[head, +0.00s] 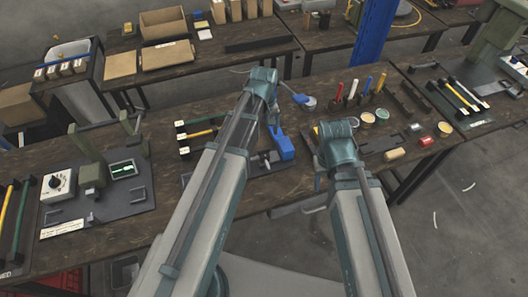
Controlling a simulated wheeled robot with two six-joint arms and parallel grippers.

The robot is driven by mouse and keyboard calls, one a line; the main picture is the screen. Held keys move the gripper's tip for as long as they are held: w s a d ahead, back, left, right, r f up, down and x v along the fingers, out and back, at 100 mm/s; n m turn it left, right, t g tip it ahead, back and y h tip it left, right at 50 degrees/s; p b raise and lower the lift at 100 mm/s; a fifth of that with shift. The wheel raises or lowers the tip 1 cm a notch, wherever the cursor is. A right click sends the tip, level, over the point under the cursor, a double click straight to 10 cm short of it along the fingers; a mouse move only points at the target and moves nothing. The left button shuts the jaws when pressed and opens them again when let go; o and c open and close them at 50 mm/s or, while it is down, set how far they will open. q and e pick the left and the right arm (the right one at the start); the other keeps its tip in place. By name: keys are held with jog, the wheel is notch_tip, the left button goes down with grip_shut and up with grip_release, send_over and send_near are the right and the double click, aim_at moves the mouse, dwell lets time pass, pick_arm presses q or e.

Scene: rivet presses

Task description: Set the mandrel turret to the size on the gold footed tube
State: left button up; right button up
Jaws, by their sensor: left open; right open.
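A green press (92,172) stands on a dark plate at the left of the bench. A white box with a round dial and dark knob (57,183) sits beside it; its marks are too small to read. A yellow tube (203,133) lies across a rack behind my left arm. Another yellow tube (459,97) lies in the right rack. I cannot tell which tube is gold and footed, or which part is the turret.
A second machine (497,35) stands at the far right. A rack of tubes (18,222) lies at the far left. A blue post (375,32) rises behind the bench.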

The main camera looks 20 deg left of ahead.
aim_at(264, 149)
pick_arm(q)
notch_tip(264, 149, down, 9)
jog(key=b, duration=0.8)
jog(key=c, duration=1.4)
